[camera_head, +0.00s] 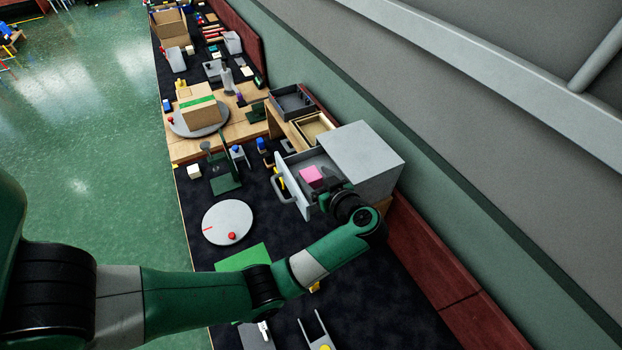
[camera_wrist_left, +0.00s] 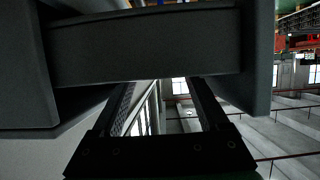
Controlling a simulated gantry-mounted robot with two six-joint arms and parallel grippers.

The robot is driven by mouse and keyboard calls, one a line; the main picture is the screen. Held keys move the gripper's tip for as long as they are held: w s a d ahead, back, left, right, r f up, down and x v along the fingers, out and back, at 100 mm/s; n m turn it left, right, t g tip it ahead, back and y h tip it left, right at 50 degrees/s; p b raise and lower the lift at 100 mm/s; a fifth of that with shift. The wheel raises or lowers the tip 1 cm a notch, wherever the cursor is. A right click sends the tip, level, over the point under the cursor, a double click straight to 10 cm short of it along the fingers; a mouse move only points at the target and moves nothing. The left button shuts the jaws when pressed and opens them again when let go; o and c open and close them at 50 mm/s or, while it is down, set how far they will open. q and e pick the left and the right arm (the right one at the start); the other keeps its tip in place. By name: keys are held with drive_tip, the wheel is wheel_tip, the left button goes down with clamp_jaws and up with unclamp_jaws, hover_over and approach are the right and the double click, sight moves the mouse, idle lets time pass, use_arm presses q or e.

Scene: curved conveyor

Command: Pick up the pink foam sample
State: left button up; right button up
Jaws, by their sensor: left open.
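The pink foam sample (camera_head: 312,176) is a small block in the pulled-out drawer (camera_head: 293,188) of a grey cabinet (camera_head: 365,158). My left gripper (camera_head: 324,190) is at the drawer, close beside the sample on its near side in the head view. Whether it touches the sample cannot be told. In the left wrist view the two fingers of my left gripper (camera_wrist_left: 160,95) stand apart with no pink between them. A broad dark shape fills the top of that view, and the sample is not seen there. My right gripper is not in view.
The drawer's front panel and handle (camera_head: 279,190) stand close to my left gripper. A round grey plate (camera_head: 227,222) with a red piece lies left of the drawer. A green mat (camera_head: 243,257) lies nearer. Open trays (camera_head: 292,103) stand behind the cabinet. A red-brown wall (camera_head: 440,260) borders the right.

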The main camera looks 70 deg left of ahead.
sight(313, 177)
use_arm(q)
drive_tip(key=x, duration=0.4)
drive_tip(key=shift+s+f+b, duration=0.1)
drive_tip(key=shift+f+b, duration=0.25)
drive_tip(key=shift+b, duration=0.05)
drive_tip(key=c, duration=1.1)
drive_tip(key=shift+r, duration=0.15)
